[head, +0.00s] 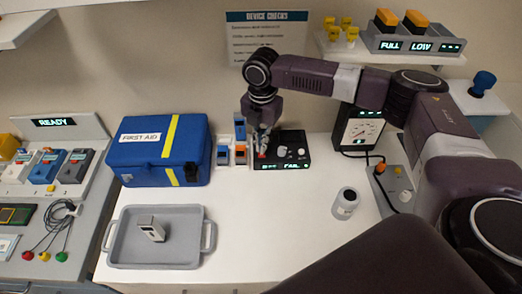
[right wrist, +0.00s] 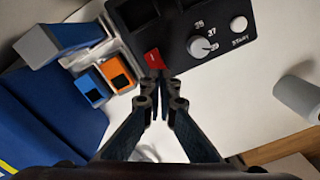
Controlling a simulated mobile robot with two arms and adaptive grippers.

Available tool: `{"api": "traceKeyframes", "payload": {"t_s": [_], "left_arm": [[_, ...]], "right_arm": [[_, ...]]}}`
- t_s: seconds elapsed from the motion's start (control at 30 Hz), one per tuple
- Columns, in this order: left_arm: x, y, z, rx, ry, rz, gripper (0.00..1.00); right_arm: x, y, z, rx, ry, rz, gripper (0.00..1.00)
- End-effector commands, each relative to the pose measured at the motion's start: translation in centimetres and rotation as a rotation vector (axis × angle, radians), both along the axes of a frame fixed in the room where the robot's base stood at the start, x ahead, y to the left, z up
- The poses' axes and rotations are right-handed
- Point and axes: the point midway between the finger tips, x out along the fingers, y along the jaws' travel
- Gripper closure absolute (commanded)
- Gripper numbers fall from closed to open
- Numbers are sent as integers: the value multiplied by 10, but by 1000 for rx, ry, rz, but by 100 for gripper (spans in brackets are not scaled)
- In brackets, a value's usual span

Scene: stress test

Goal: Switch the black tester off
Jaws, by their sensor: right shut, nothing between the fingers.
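The black tester (head: 293,147) stands at the back of the white table, with a lit display reading FAIL. In the right wrist view the black tester (right wrist: 217,14) shows a red switch (right wrist: 153,59) at its corner, a grey dial and a white START button. My right gripper (head: 262,148) is over the tester's left end, at the red switch. In the right wrist view my right gripper (right wrist: 161,88) is shut and empty, its fingertips close to the red switch; I cannot tell whether they touch. My left gripper is not in view.
Left of the tester are small blue and orange modules (head: 240,152) and a blue first aid case (head: 160,148). A grey tray (head: 192,224) holds a small grey device. A gauge device (head: 357,127) and a grey-white jar (head: 346,201) stand to the right. The front middle of the table is clear.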

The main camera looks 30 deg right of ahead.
Motion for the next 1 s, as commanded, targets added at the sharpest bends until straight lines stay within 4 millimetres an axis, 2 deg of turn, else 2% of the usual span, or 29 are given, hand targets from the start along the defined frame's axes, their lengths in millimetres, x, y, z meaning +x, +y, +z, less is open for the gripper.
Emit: {"api": "traceKeyframes", "payload": {"t_s": [1.0], "left_arm": [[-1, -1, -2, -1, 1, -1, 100]], "right_arm": [[0, 0, -9, 1, 1, 0, 100]]}}
